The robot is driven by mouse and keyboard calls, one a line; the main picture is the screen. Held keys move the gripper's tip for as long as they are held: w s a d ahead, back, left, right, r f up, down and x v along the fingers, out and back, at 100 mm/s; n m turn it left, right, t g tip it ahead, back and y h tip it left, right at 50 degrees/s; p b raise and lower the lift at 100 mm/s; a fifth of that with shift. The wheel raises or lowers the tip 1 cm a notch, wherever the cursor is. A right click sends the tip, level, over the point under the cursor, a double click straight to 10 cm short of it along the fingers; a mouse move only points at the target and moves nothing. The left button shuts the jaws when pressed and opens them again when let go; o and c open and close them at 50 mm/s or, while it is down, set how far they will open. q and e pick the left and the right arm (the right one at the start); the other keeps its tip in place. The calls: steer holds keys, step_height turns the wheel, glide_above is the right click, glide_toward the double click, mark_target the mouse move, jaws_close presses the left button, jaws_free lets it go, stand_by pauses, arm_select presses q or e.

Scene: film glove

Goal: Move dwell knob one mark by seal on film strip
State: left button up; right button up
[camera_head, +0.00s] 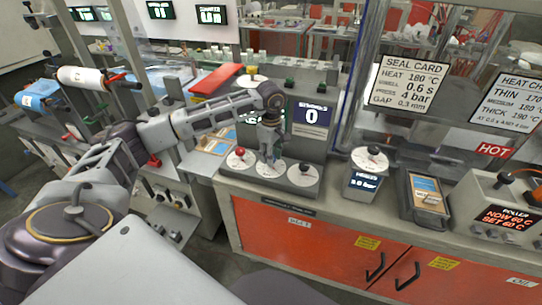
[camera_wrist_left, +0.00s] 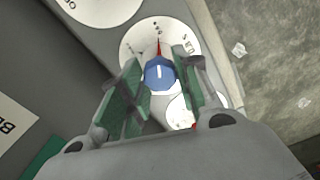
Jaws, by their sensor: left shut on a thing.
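A grey control box (camera_head: 262,187) on the bench carries three white dials in a row. The left dial has a red knob (camera_head: 239,152); the right dial (camera_head: 302,174) has a dark knob. My left gripper (camera_head: 271,154) reaches down over the middle dial. In the left wrist view, the green-padded fingers (camera_wrist_left: 160,85) are shut on a blue knob (camera_wrist_left: 159,74). A red pointer stands at the top of its white dial (camera_wrist_left: 145,40); the lettering is too small to read. A shallow tray (camera_head: 427,214) with a tan and blue strip lies to the right. My right gripper is not visible.
A screen (camera_head: 312,117) behind the box reads 0. The seal card (camera_head: 410,84) lists heat, dwell 0.6 s, press and gap. Orange cabinet doors (camera_head: 300,236) are below.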

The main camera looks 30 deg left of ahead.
arm_select(q)
steer(key=o, duration=1)
steer(key=shift+r, duration=6.05)
steer(key=shift+f, duration=0.1)
